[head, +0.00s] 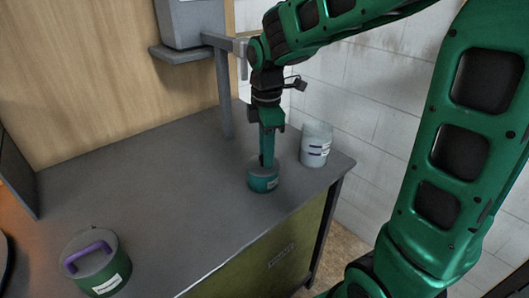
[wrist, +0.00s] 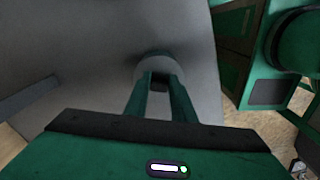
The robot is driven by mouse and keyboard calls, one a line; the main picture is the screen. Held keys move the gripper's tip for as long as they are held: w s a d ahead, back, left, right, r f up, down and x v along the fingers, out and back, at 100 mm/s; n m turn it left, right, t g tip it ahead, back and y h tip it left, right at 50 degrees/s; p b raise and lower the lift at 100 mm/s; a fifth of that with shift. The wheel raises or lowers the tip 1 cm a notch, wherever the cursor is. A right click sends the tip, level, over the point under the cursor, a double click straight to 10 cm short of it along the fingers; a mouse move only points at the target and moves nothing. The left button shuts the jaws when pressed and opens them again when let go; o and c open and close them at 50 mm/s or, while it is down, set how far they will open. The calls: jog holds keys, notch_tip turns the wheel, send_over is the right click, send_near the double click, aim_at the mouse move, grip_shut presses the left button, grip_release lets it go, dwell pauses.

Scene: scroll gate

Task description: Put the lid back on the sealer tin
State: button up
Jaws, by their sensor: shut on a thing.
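A small green tin (head: 264,183) with a pale label stands upright on the grey bench, near its front right edge. A round grey lid (head: 258,168) shows at the top of the tin. My gripper (head: 267,163) points straight down and is shut on the lid near its middle. In the wrist view, the two green fingers (wrist: 160,90) meet at the round grey lid (wrist: 154,63). The lid looks level and seems to rest on the tin, but I cannot tell whether it is fully seated. The fingertips' hold is partly hidden.
A larger green tin (head: 102,280) with a purple handle (head: 88,256) stands at the bench's front left. A whitish labelled container (head: 316,145) stands close to the right of the gripper. A grey post (head: 223,95) rises behind. The bench's middle (head: 165,190) is clear.

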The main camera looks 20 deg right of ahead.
jog(key=o, duration=1.6)
jog(key=shift+r, duration=0.15)
jog(key=shift+r, duration=3.35)
grip_shut()
jog(key=shift+f, duration=2.65)
